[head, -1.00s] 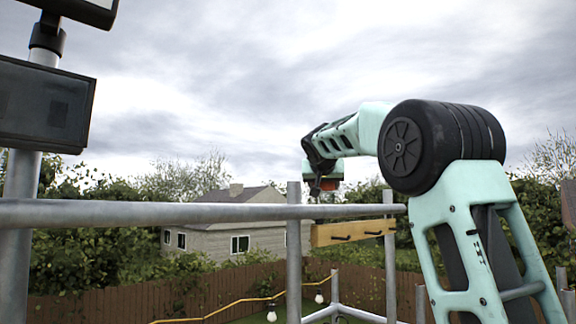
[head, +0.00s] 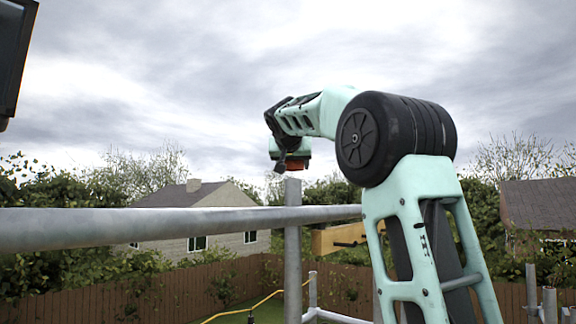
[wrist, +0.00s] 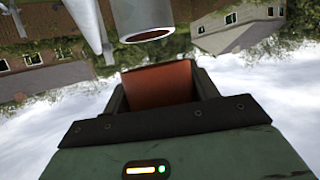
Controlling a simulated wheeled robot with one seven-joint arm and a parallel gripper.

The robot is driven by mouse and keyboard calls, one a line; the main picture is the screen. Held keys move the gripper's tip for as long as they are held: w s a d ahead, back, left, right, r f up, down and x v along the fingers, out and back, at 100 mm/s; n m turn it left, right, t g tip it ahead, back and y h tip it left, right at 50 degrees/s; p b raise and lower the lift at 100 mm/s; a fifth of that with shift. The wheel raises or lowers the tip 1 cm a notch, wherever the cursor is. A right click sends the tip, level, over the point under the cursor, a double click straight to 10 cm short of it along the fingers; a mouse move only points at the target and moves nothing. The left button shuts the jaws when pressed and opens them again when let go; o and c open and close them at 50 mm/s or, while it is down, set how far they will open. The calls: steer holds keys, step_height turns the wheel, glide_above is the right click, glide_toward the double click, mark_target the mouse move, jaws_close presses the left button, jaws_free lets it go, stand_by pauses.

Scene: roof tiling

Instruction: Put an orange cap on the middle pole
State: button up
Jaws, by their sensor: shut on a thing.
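My gripper (head: 290,166) is raised at the centre of the head view, just above and behind the open top of an upright grey pole (head: 293,245). It is shut on an orange cap (wrist: 158,82), which shows between the jaws in the wrist view. In the head view, only a thin strip of the cap shows below the gripper. The pole's hollow end (wrist: 146,22) is close beyond the cap in the wrist view, with a gap between them. I cannot tell from these views whether this is the middle pole.
A horizontal grey rail (head: 150,226) crosses at the left and meets the pole below its top. A wooden board (head: 338,238) is behind my arm. Shorter pole ends (head: 531,290) stand at the lower right. A dark panel (head: 12,55) is at the upper left.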

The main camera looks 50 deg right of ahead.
mark_target(293, 186)
steer(key=shift+f+b, duration=2.05)
steer(key=shift+f, duration=0.7)
steer(key=shift+s+a+b, duration=0.1)
steer(key=shift+b, duration=0.25)
steer(key=shift+f+b, duration=0.6)
steer(key=shift+b, duration=0.05)
steer(key=o, duration=0.7)
steer(key=shift+r, duration=0.1)
steer(key=shift+b+v, duration=1.25)
steer(key=shift+v, duration=4.25)
